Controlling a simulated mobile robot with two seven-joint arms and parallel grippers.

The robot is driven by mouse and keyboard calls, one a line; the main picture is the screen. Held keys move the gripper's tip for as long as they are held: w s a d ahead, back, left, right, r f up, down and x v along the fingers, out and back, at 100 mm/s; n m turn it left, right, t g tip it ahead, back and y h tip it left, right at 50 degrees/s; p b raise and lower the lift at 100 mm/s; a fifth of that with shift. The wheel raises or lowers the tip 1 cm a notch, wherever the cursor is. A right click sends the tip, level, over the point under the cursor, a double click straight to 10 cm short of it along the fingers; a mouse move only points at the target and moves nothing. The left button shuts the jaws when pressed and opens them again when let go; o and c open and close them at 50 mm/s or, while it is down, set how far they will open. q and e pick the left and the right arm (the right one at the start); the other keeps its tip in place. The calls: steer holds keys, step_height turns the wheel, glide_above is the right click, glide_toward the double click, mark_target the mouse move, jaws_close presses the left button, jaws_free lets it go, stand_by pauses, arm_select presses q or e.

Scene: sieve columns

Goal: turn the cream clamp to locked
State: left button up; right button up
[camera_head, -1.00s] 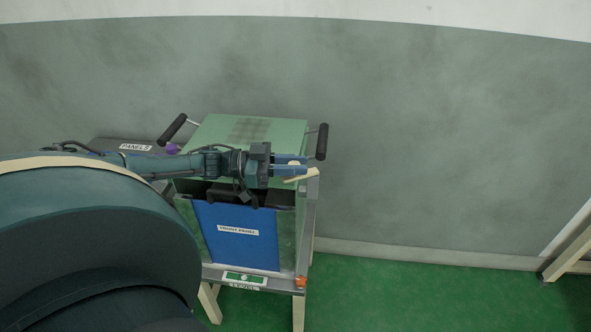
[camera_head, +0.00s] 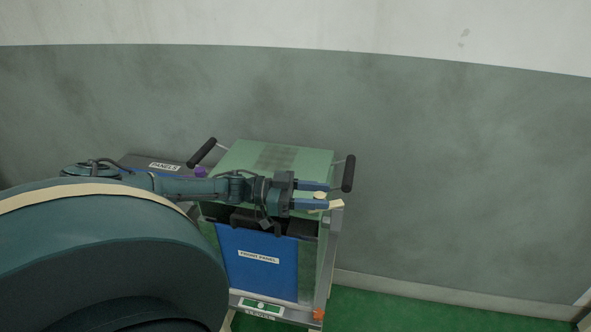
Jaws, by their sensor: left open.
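The cream clamp (camera_head: 336,204) sits at the upper right front corner of the green-topped sieve box. Its cream end sticks out just past the fingertips of my left gripper (camera_head: 325,195). The gripper's two blue fingers are apart and point right, one above the other in the picture. A small cream round part (camera_head: 320,195) shows between the fingertips. The rest of the clamp is hidden behind the lower finger, so its exact angle is hard to tell. My right gripper is not seen.
The box has a green top (camera_head: 300,158), a blue front panel (camera_head: 258,262) labelled FRONT PANEL, and black handles at left (camera_head: 202,153) and right (camera_head: 348,174). A dark box labelled PANELS (camera_head: 165,166) stands left, beside a purple part (camera_head: 200,172). An orange part (camera_head: 318,314) is low right.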

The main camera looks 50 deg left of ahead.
arm_select(q)
steer(key=v, duration=1.2)
steer(key=shift+s+a, duration=0.15)
steer(key=shift+s, duration=0.05)
